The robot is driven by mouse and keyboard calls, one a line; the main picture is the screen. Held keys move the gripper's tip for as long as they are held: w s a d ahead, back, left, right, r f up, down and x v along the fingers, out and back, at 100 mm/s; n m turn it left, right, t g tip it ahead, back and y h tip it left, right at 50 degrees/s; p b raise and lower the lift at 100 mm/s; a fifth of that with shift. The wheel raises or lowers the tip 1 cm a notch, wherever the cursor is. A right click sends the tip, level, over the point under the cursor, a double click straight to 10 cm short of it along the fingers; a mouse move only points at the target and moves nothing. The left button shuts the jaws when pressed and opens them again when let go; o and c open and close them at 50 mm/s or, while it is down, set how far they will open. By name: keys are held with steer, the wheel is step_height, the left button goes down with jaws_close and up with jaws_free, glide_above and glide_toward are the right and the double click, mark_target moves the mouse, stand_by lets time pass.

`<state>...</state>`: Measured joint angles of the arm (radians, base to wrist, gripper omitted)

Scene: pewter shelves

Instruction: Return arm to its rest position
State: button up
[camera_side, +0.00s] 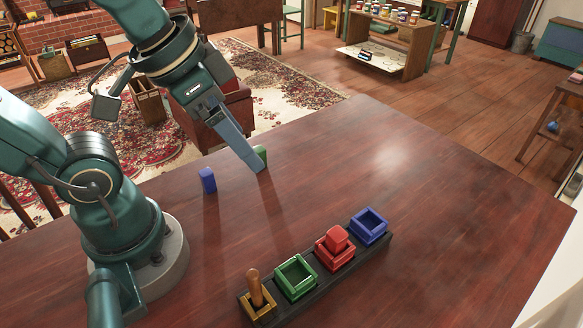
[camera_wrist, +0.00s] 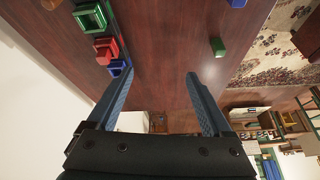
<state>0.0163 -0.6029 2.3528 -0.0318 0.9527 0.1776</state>
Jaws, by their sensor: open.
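My gripper (camera_side: 256,166) is over the table in the side view, its fingers pointing down and appearing in front of a green block (camera_side: 261,152). In the wrist view my gripper (camera_wrist: 158,76) is open with nothing between the fingers. The green block (camera_wrist: 217,46) lies beyond the right finger there, apart from it. A blue block (camera_side: 208,180) stands upright on the table to the left of my gripper. My arm is extended over the table.
The right of the table (camera_side: 450,200) is clear.

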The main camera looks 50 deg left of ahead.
steer(key=shift+s+a+f+n+t, duration=0.15)
steer(key=shift+s+a+f+n, duration=0.15)
steer(key=shift+s+n, duration=0.2)
steer(key=shift+s+a+f+n+t, duration=0.15)
steer(key=shift+s+f+n, duration=0.25)
steer(key=shift+n, duration=0.1)
